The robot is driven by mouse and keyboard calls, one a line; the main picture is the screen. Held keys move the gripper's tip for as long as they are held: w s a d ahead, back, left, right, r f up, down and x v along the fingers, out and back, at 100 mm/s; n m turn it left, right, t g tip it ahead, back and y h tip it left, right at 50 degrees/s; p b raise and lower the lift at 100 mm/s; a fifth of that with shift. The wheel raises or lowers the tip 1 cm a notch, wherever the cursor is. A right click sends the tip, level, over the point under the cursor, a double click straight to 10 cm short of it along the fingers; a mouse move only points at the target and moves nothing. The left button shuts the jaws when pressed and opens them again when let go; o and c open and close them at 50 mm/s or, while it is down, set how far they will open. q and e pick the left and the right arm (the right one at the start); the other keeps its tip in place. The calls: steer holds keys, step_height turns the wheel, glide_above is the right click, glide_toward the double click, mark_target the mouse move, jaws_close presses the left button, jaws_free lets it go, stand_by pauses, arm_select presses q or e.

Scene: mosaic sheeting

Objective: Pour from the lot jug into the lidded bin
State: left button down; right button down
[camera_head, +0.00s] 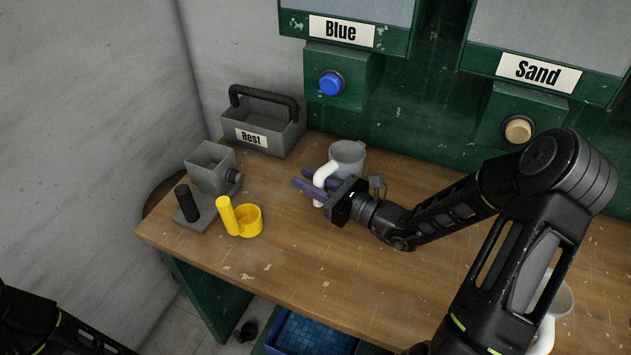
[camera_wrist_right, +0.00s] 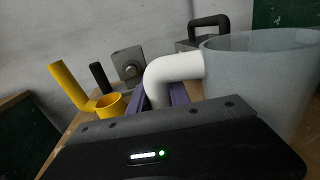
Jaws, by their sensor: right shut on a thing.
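A grey, slightly see-through jug (camera_head: 347,155) with a white handle (camera_head: 322,180) stands upright near the back of the wooden bench; I take it as the lot jug. My right gripper (camera_head: 308,181) has its purple fingers shut on the white handle. The right wrist view shows the jug (camera_wrist_right: 265,80) large at right and the handle (camera_wrist_right: 180,75) between the fingers. The jug's contents are hidden, and I cannot tell whether its base touches the bench. A grey container labelled "Rest" (camera_head: 283,132) has a black bar handle; no clear lid shows. My left gripper is out of view.
A grey hopper (camera_head: 207,172) with a knob and black grip, and a yellow scoop (camera_head: 247,220), stand at the bench's left end. A second jug (camera_head: 560,302) is at right, partly behind my arm. Blue and Sand dispensers are behind. A blue-filled tray (camera_head: 268,340) sits below.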

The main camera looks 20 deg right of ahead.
step_height(320, 180, up, 10)
steer(key=shift+f+p, duration=0.15)
steer(key=shift+p, duration=0.15)
stand_by(0.8)
